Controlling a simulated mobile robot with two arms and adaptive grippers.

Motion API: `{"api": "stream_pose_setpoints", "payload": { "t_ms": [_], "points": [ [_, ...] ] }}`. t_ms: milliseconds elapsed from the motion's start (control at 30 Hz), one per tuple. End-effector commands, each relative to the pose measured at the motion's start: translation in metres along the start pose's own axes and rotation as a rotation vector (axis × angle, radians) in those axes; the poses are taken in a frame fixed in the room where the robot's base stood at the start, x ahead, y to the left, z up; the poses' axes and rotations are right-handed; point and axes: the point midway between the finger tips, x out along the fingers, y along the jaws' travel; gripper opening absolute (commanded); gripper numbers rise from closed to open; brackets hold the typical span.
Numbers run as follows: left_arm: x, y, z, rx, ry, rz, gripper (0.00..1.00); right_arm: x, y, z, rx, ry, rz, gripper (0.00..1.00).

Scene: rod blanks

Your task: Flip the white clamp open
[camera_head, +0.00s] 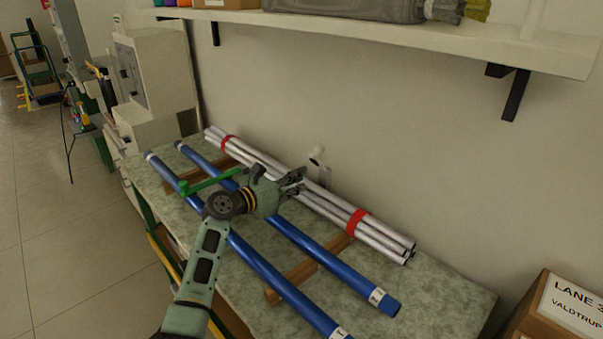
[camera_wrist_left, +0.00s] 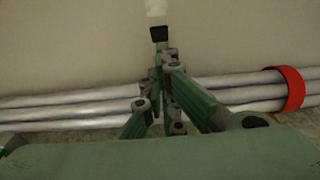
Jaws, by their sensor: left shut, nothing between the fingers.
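The white clamp (camera_head: 317,154) stands at the back of the bench by the wall, behind the bundle of silver rods. Its white part points up, and its lower part is partly hidden by my gripper and the rods. In the left wrist view, a white piece with a black end (camera_wrist_left: 157,12) shows at the top middle, just beyond my fingertips. My left gripper (camera_head: 298,180) is shut and empty over the silver rods, a little in front of the clamp. Its closed fingers also show in the left wrist view (camera_wrist_left: 161,58). I cannot tell whether they touch the clamp. My right gripper is out of view.
Silver rods (camera_head: 312,199) with red bands and two blue rods (camera_head: 316,252) lie across wooden bars (camera_head: 300,275) on the bench (camera_head: 440,293). A green bar (camera_head: 208,182) crosses the blue rods. A shelf (camera_head: 420,38) hangs above. A cardboard box (camera_head: 530,318) stands at right.

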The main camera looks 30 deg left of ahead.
Motion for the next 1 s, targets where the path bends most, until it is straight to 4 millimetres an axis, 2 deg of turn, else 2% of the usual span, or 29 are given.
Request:
{"api": "stream_pose_setpoints", "payload": {
  "t_ms": [33,200,667,900,1000],
  "points": [
    [0.005,0.000,0.007,0.001,0.000,0.000,0.00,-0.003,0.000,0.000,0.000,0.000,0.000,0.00],
    [0.015,0.000,0.016,0.000,0.001,-0.001,0.00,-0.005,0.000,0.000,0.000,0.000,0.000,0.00],
    [0.016,0.000,0.018,-0.001,0.003,0.000,0.00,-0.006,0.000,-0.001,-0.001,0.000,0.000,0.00],
    [0.017,0.000,0.026,-0.002,0.034,0.000,0.00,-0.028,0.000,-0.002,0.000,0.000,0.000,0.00],
    [0.018,0.000,0.024,-0.001,0.047,-0.001,0.00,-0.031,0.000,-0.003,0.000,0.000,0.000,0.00]
  ]
}}
